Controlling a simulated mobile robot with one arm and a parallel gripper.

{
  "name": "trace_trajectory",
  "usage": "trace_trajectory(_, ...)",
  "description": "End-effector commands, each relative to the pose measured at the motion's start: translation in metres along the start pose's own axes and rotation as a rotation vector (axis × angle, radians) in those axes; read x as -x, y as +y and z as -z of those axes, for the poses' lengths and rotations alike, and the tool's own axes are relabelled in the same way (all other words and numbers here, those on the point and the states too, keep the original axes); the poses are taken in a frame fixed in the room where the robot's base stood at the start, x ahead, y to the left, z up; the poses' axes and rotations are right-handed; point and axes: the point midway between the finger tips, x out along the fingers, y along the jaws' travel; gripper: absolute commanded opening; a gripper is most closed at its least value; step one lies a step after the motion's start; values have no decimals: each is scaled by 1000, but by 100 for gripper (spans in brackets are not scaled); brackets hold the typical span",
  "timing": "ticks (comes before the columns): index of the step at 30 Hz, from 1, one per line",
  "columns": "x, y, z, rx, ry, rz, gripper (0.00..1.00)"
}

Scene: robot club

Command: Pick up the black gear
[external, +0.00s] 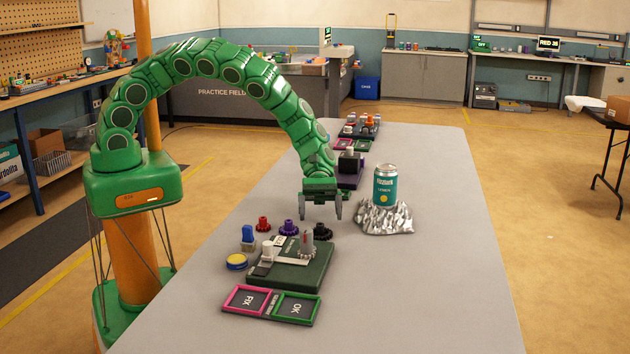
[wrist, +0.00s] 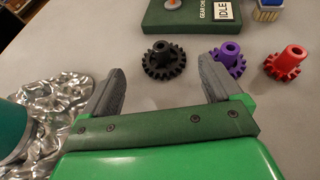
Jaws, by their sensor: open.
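The black gear (external: 323,233) lies on the grey table by the back right corner of the dark green gear-check board (external: 291,267). In the wrist view the black gear (wrist: 164,62) lies flat, hub up, ahead of and between my fingers. My gripper (external: 322,214) hangs above the table behind the gear, pointing down. It is open and empty; both grey fingers show in the wrist view (wrist: 158,84). A purple gear (wrist: 230,58) and a red gear (wrist: 289,63) lie in a row beside the black one, apart from it.
A teal can (external: 385,184) stands on a crumpled silver base (external: 384,218) close to my gripper. Pink and green framed trays (external: 268,303) lie in front of the board. A blue item (external: 248,236) and yellow tin (external: 237,262) stand beside it. The table's right side is clear.

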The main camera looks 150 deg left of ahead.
Motion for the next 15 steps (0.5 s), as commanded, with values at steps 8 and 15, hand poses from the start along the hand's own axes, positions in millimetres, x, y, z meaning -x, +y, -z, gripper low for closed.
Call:
trace_trajectory(8,-26,-4,-2,0,0,1,92)
trace_trajectory(15,-50,-4,-4,-1,-2,0,92)
